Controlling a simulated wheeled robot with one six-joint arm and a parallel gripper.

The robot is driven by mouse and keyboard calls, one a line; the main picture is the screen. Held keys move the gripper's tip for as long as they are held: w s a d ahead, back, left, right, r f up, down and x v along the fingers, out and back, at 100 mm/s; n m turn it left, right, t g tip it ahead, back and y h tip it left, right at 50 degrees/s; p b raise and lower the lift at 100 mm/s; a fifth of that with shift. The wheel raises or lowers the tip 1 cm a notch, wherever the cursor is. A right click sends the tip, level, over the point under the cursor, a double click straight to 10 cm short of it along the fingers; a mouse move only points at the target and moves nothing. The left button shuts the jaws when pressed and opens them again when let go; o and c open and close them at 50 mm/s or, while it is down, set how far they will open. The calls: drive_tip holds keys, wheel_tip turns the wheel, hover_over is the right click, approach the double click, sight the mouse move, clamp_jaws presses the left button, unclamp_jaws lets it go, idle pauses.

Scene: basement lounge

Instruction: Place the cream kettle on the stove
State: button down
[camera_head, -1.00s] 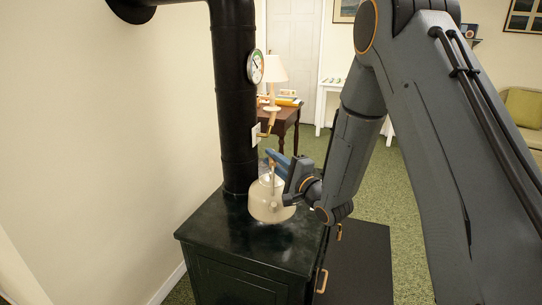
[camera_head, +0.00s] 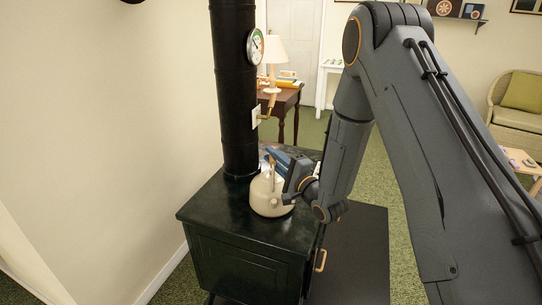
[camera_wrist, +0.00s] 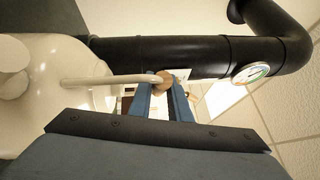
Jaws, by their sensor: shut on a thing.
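The cream kettle (camera_head: 268,196) is over the dark green-black stove top (camera_head: 222,212), upright, at the front of the black stove pipe. Its base looks level with the top and seems to touch it. My gripper (camera_head: 275,160) is shut on the kettle's handle from the right. In the wrist view the kettle body (camera_wrist: 75,75) fills the left side, and the blue fingers (camera_wrist: 160,103) close around the handle's wooden grip. The kettle's far side is hidden.
The black stove pipe (camera_head: 236,95) with a round gauge (camera_head: 255,46) rises close behind the kettle. A dark flat panel (camera_head: 352,255) lies right of the stove. A wooden desk with a lamp (camera_head: 275,52) stands behind. The stove top's front left is clear.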

drive_tip(key=shift+f, duration=0.1)
drive_tip(key=c, duration=1.6)
unclamp_jaws()
drive_tip(key=shift+c, duration=0.2)
